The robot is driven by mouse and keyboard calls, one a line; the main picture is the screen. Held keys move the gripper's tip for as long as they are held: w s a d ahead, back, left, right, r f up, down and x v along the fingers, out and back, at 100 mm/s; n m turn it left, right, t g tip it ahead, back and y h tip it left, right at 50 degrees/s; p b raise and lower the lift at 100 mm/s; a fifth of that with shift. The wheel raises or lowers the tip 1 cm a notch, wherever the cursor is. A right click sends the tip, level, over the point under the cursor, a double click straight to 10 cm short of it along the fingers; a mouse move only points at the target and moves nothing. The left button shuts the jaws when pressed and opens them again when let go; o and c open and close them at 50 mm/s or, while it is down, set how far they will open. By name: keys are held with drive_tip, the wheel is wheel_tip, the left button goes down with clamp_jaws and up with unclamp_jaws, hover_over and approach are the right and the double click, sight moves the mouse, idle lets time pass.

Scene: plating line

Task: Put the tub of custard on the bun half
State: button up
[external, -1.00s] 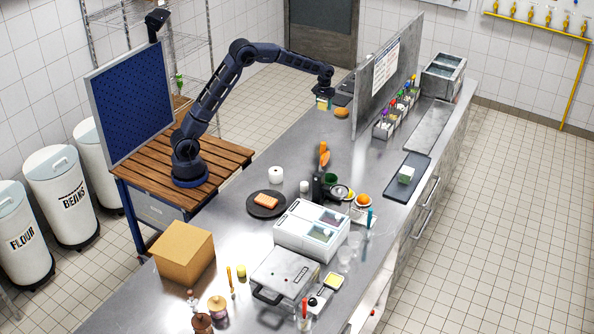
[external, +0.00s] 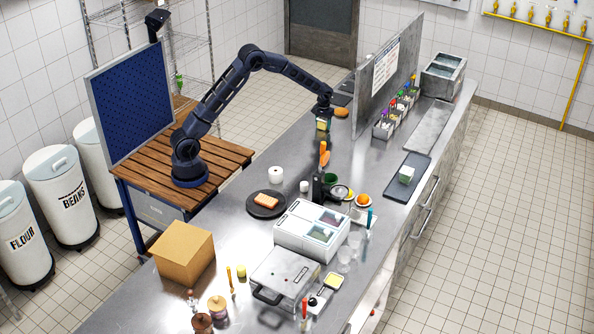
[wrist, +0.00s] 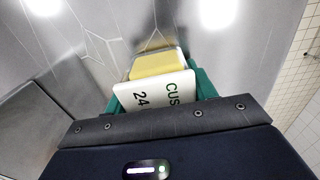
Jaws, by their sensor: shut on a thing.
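My gripper (external: 323,119) is shut on the tub of custard (external: 322,125). In the wrist view the tub (wrist: 158,64) shows a yellow part and a white face with "CUS" and "24", held between green fingers. A rounded orange-brown thing that looks like the bun half (external: 342,112) lies on the steel counter just right of and behind my gripper. It is not seen in the wrist view. From this angle I cannot tell how high the tub is above the counter.
An upright grey partition (external: 378,85) stands right of the gripper. An orange-handled tool (external: 324,155) is in front of it. The counter left of the gripper is clear.

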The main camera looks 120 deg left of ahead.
drive_tip(key=shift+f, duration=0.1)
drive_tip(key=o, duration=1.2)
wheel_tip(320, 180, up, 12)
drive_tip(key=shift+f, duration=0.1)
drive_tip(key=shift+r, duration=0.25)
